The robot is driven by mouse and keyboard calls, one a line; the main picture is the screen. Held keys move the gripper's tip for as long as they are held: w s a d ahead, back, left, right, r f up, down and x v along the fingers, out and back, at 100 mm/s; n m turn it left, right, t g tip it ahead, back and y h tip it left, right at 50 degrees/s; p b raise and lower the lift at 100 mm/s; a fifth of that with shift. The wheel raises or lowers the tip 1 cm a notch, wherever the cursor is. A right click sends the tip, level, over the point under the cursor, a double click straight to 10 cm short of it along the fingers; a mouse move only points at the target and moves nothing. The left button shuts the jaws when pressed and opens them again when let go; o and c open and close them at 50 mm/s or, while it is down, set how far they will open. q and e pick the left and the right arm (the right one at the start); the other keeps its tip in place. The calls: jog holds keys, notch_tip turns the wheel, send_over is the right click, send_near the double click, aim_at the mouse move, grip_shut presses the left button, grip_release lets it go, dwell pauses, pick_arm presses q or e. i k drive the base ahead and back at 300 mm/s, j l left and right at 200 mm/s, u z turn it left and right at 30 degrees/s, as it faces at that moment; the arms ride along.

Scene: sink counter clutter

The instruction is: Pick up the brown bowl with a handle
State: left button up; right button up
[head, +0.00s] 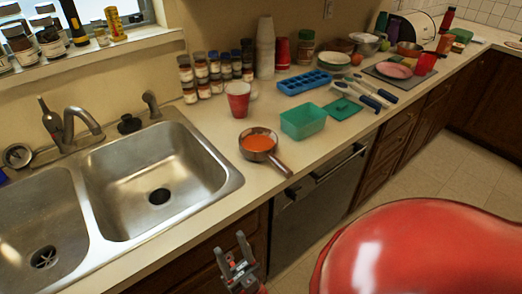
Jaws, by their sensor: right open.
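The brown bowl with a handle (258,141) sits on the counter to the right of the sink. Its inside looks orange, and its dark handle points toward the front edge of the counter. My right gripper (233,249) is at the bottom of the head view, in front of the lower cabinet and below the counter edge. It is open and empty, well apart from the bowl. My left gripper is not in view.
A red cup (238,99) stands just behind the bowl, and a green container (303,121) stands to its right. The double sink (160,170) is to the left. Spice jars (215,74) and a blue ice tray (304,82) are farther back. Counter in front of the bowl is clear.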

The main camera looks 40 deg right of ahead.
aim_at(256, 144)
jog(key=z, duration=1.5)
